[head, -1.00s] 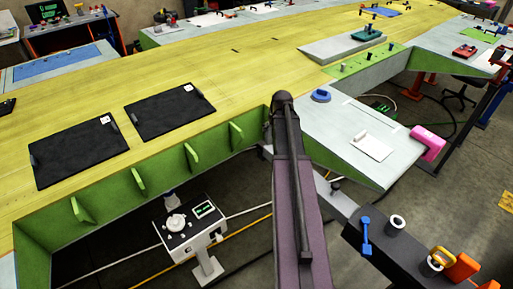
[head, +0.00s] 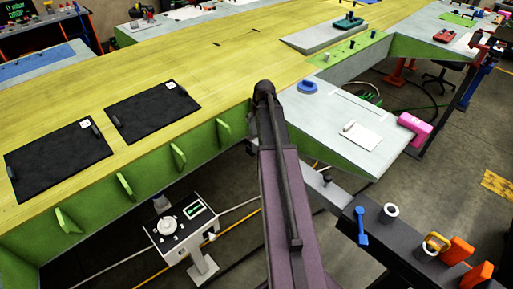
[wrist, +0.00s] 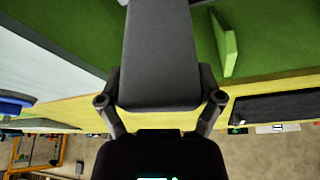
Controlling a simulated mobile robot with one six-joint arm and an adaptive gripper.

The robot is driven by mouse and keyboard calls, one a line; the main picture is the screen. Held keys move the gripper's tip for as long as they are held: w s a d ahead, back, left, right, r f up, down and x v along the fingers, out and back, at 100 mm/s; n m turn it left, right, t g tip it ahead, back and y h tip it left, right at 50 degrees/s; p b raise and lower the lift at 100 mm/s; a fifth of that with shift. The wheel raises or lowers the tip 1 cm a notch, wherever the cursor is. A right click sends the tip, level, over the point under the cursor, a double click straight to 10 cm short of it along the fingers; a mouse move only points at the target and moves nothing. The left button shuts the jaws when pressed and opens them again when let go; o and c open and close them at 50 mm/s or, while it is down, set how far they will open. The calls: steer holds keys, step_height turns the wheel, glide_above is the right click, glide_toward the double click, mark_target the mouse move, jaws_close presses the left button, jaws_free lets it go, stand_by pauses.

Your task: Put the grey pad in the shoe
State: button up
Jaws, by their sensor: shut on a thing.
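In the wrist view a broad dark grey pad (wrist: 160,55) sits between the fingers of my gripper (wrist: 160,98), which is shut on it. The pad reaches out past the fingers and hides part of the yellow and green bench behind it. In the head view my arm rises from the bottom edge to the bench edge; my gripper and the pad are hidden there. I cannot tell for sure which thing is the shoe. A blue item (head: 307,87) lies on the grey side shelf, and a teal item (head: 348,22) stands on a grey plate at the back.
Two black panels (head: 58,158) lie on the yellow bench (head: 215,70), whose green ribs (head: 178,155) face me. A white device on a stand (head: 182,228) is below the bench. A dark tool rail (head: 385,240) is at lower right.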

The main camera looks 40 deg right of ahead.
steer(key=w+d+f+n+y+b, duration=0.1)
steer(key=w+d+f+n+b, duration=0.1)
steer(key=w+f+n+b, duration=0.1)
steer(key=shift+w+d+f+n+b, duration=0.35)
steer(key=shift+w+f+b, duration=0.2)
steer(key=shift+w+f, duration=0.35)
steer(key=shift+r, duration=0.2)
steer(key=shift+w, duration=0.1)
step_height(320, 180, down, 6)
steer(key=b, duration=0.6)
steer(key=shift+f, duration=0.15)
steer(key=shift+f, duration=0.1)
